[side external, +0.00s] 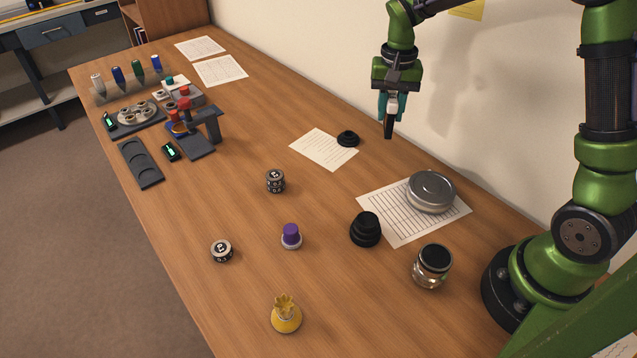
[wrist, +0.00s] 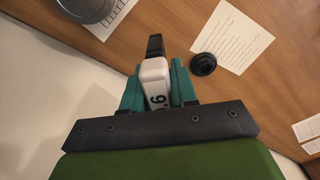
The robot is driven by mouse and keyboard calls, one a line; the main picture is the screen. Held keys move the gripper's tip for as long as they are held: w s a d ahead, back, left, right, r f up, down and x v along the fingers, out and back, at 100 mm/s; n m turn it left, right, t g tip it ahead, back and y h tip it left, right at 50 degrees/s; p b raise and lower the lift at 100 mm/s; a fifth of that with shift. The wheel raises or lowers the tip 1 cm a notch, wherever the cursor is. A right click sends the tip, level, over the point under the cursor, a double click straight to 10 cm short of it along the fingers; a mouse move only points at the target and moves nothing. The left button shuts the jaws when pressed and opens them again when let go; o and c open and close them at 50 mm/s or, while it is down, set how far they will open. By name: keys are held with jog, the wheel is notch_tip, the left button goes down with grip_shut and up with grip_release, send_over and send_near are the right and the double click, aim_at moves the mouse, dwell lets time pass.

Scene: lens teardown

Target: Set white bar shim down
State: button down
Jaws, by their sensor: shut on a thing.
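My gripper (side external: 391,104) hangs above the back right of the wooden table, near the wall, with its fingers pointing down. Its teal fingers are shut on the white bar shim (wrist: 154,72), which also shows in the side external view (side external: 393,101). In the wrist view the shim's white face carries a dark number, 6 or 9, and a black piece sticks out past the fingertips. In the side external view this black piece points down and appears clear of the tabletop. The fingers hide part of the shim.
A black stepped disc (side external: 347,139) sits by a printed sheet (side external: 318,150) left of my gripper. A round silver tin (side external: 431,191) stands on a lined sheet (side external: 389,229). A glass jar (side external: 432,267) and black stepped piece (side external: 366,229) stand nearer. The table's middle has bare wood.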

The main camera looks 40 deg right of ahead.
jog(key=shift+w+f, duration=0.15)
jog(key=shift+w, duration=0.15)
notch_tip(320, 180, down, 9)
jog(key=shift+f, duration=0.1)
jog(key=c, duration=0.9)
grip_release()
jog(key=shift+f, duration=0.1)
